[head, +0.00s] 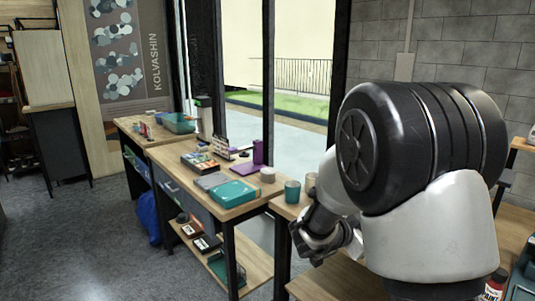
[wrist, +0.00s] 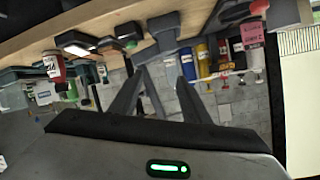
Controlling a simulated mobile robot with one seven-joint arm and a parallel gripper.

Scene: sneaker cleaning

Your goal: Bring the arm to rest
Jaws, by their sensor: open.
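My arm fills the right side of the head view, with a large black joint and white links bent in front of the workbench. Its lower end hangs at the middle right, close to the near table end, and its fingertips cannot be made out clearly there. In the wrist view my gripper (wrist: 161,75) shows two dark fingers standing apart with nothing between them. That view looks upside down, with a wooden surface (wrist: 85,20) along the top. No object is held.
A further table holds a teal bin (head: 179,123). A bottle (head: 495,284) stands at the lower right. The floor at left is clear.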

